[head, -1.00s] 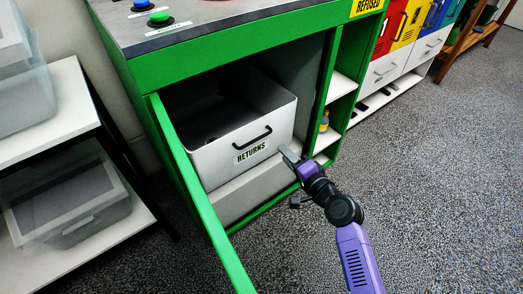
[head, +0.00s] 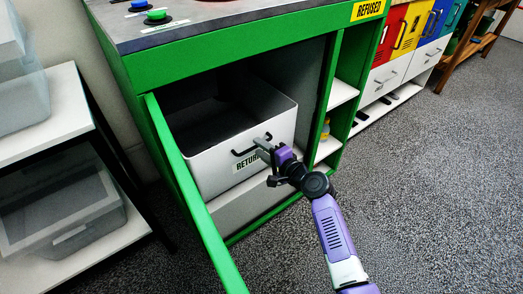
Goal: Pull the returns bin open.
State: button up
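The returns bin (head: 210,166) is a white open-topped box inside the green cabinet (head: 235,62). A black bar handle (head: 240,153) is on its front, above a "RETURNS" label (head: 243,168) that my gripper partly covers. My purple and black gripper (head: 262,146) is at the right part of the handle, with its grey fingers over or beside it. I cannot tell whether the fingers are closed around the handle. The green cabinet door (head: 195,205) stands open on the left.
A shelf (head: 50,110) with clear plastic boxes (head: 65,210) stands at the left. Open cubbies with a small bottle (head: 325,129) are right of the bin. Coloured lockers (head: 408,30) stand further back. The grey carpet (head: 430,190) at the right is clear.

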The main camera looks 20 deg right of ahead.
grip_shut()
dwell(1.4)
